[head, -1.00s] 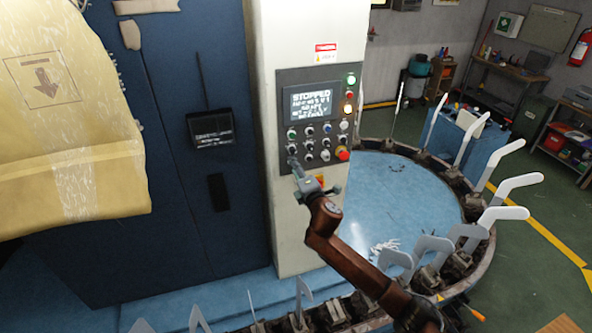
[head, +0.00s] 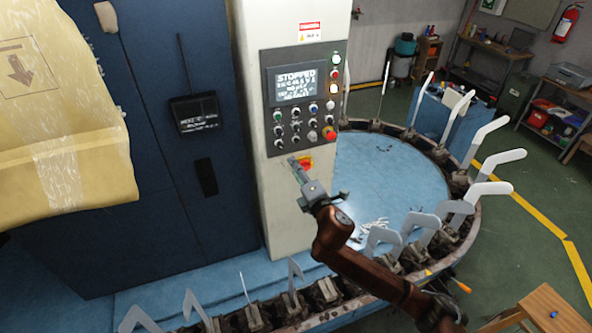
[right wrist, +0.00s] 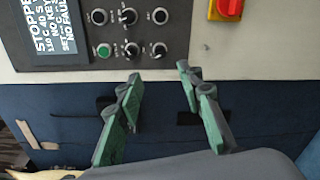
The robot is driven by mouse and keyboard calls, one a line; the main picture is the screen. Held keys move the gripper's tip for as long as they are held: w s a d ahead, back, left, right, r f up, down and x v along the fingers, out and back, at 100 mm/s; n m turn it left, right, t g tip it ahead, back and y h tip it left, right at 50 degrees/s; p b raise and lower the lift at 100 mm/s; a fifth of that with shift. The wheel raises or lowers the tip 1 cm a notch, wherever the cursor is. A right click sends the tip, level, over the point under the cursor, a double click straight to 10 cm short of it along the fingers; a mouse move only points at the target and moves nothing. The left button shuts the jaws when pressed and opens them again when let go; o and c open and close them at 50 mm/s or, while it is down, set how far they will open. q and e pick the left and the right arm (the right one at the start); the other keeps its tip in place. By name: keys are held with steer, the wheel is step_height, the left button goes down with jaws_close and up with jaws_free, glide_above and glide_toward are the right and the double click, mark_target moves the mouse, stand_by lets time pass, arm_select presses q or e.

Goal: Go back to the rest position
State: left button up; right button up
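My right gripper (head: 297,170) is in front of the white machine column, just below the lower edge of the control panel (head: 267,110). In the right wrist view its two green-padded fingers (right wrist: 158,80) stand apart with nothing between them. The panel's knobs and buttons lie beyond the fingertips there, with a clear gap in the picture. The panel screen (head: 296,84) reads "STOPPED". A red knob on yellow (right wrist: 229,8) shows at the top right of the wrist view. My left gripper is not in view.
A wooden stool (head: 545,312) stands at the lower right.

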steer(key=shift+f, duration=0.1)
stand_by(0.3)
